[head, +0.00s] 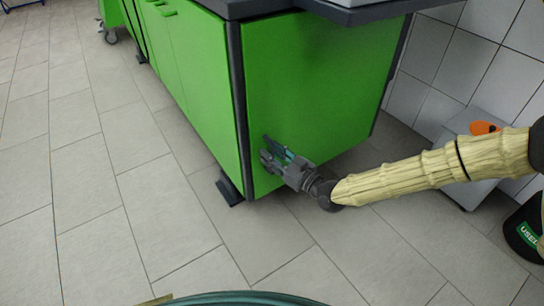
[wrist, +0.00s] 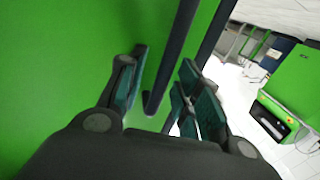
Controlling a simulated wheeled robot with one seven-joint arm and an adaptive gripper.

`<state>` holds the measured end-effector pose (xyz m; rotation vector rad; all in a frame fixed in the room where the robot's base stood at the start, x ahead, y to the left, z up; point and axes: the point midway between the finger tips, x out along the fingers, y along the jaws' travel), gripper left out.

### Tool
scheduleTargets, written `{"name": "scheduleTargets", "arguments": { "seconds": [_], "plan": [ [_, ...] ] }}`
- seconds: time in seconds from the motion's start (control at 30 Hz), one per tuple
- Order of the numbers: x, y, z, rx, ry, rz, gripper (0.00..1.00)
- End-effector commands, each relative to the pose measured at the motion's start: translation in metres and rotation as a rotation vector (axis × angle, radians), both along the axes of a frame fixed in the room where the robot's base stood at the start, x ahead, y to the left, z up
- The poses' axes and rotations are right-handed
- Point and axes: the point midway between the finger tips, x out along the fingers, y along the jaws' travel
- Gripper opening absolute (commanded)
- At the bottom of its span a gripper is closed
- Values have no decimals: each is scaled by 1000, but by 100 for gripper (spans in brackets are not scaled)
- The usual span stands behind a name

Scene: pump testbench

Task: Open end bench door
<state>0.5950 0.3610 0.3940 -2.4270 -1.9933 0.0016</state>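The green end panel of the bench (head: 315,85) faces my arm and is flush with its dark frame, with no gap visible. A dark corner post (head: 238,105) runs down its left edge. My gripper (head: 268,150) is low at the panel's left side, close to that post. In the wrist view the green panel (wrist: 60,60) fills the left. My gripper (wrist: 163,75) is open there, its teal-padded fingers apart on either side of a dark upright strip (wrist: 168,70). I cannot tell whether either finger touches the strip or panel. No separate handle is clear on the end panel.
Green front doors (head: 185,60) run back along the bench's left side. A dark foot (head: 229,188) sticks out at the corner. A grey box (head: 475,135) and a dark bin (head: 525,230) stand right, near the tiled wall. Floor (head: 110,190) at left is clear.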

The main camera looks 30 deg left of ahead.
Motion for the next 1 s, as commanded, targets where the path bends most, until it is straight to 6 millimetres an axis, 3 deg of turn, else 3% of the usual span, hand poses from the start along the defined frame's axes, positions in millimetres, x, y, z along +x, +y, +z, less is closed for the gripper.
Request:
{"name": "scheduleTargets", "arguments": {
  "seconds": [0.3,0.5,0.83,1.0],
  "plan": [
    [0,2,0,0,0,0,34],
    [0,2,0,0,0,0,0],
    [1,-2,1,0,0,1,0],
    [2,-20,1,0,-1,8,0]
  ]
}}
